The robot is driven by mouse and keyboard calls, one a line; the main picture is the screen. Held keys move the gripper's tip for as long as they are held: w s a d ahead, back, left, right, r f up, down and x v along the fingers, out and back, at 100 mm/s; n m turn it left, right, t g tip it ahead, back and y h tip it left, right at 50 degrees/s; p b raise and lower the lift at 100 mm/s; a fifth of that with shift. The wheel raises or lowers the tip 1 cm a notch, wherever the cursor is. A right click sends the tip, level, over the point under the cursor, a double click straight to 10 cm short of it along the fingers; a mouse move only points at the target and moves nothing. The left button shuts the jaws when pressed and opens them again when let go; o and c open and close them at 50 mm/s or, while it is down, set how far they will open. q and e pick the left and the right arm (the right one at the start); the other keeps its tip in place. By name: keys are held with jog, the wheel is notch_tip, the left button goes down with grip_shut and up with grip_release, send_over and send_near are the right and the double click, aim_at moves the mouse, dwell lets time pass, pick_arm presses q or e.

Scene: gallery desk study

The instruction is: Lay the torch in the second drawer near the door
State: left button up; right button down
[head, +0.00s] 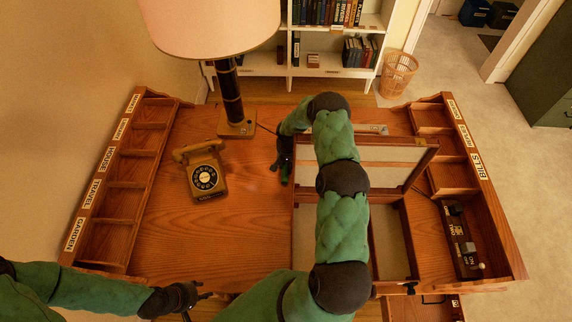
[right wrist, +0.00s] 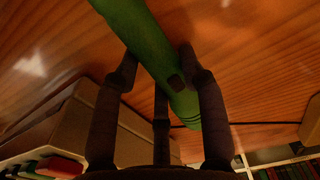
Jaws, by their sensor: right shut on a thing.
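The green torch (right wrist: 160,55) is held between the fingers of my right gripper (right wrist: 158,75) in the right wrist view. In the head view my right gripper (head: 284,168) is above the desk's middle, beside the display case, with a little of the torch (head: 285,181) showing. The desk's wooden top is close behind the torch in the wrist view. My left gripper (head: 196,303) is at the desk's front left edge, its fingers apart and empty. A wooden drawer (head: 432,303) shows partly at the lower right, below the desk top; my right arm and the frame edge hide other drawers.
A glass-lidded case (head: 383,145) stands open, partly behind my right arm. A rotary telephone (head: 203,175) and a lamp (head: 236,122) stand left of it. Labelled pigeonholes (head: 128,185) line the left side; a switch panel (head: 464,243) is at right. The desk's left middle is clear.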

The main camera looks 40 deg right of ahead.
aim_at(287, 165)
notch_tip(287, 165, up, 10)
dwell(0.5)
